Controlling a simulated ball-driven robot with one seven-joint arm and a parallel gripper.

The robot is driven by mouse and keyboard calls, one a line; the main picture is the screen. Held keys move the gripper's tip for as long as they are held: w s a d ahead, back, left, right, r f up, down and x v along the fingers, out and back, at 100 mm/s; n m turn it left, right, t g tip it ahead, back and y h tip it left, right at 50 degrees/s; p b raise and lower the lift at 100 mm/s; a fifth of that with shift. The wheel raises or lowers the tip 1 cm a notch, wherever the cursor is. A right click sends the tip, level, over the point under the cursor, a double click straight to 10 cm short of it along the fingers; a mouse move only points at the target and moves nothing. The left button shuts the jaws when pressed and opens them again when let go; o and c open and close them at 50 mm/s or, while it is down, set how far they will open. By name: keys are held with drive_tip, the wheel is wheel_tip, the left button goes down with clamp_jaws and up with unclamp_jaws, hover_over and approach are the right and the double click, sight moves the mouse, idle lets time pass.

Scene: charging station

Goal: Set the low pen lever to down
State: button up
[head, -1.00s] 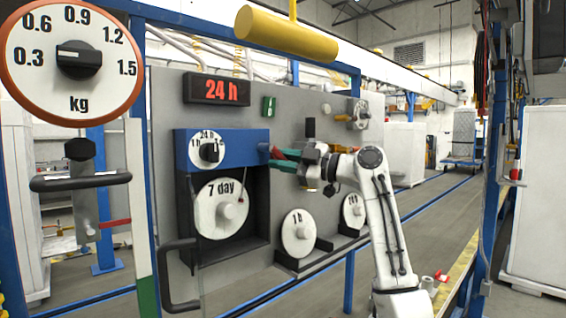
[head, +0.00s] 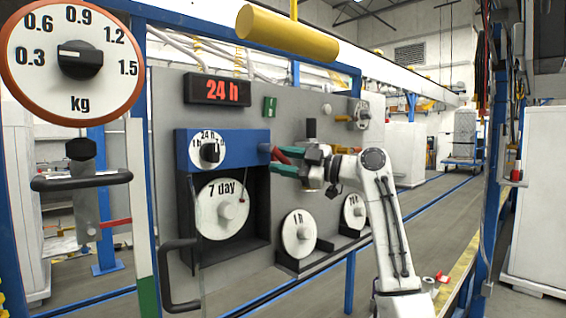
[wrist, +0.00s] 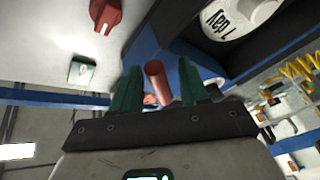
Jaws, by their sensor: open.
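A red lever (head: 280,156) sticks out from the right side of the blue housing (head: 228,148) on the grey panel. I take it for the pen lever; the pictures carry no label on it. In the wrist view the red lever (wrist: 156,80) lies between my two green fingers, with a gap on each side. My gripper (head: 277,160) is open around it. In the wrist view my gripper (wrist: 159,68) points at the blue housing. The lever's far end is partly hidden by the fingers and the gripper body.
Below the housing sits a white "7 day" disc (head: 222,209) in a dark recess. A red display (head: 218,90) reads 24 h. A red knob (wrist: 106,14) and a green switch (wrist: 82,71) are near in the wrist view. Spare discs (head: 299,233) stand lower right.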

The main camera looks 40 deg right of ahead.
drive_tip(key=b+v, duration=0.1)
drive_tip(key=v, duration=0.9)
drive_tip(key=shift+s+b, duration=0.15)
drive_tip(key=shift+b, duration=0.15)
drive_tip(key=shift+d, duration=0.1)
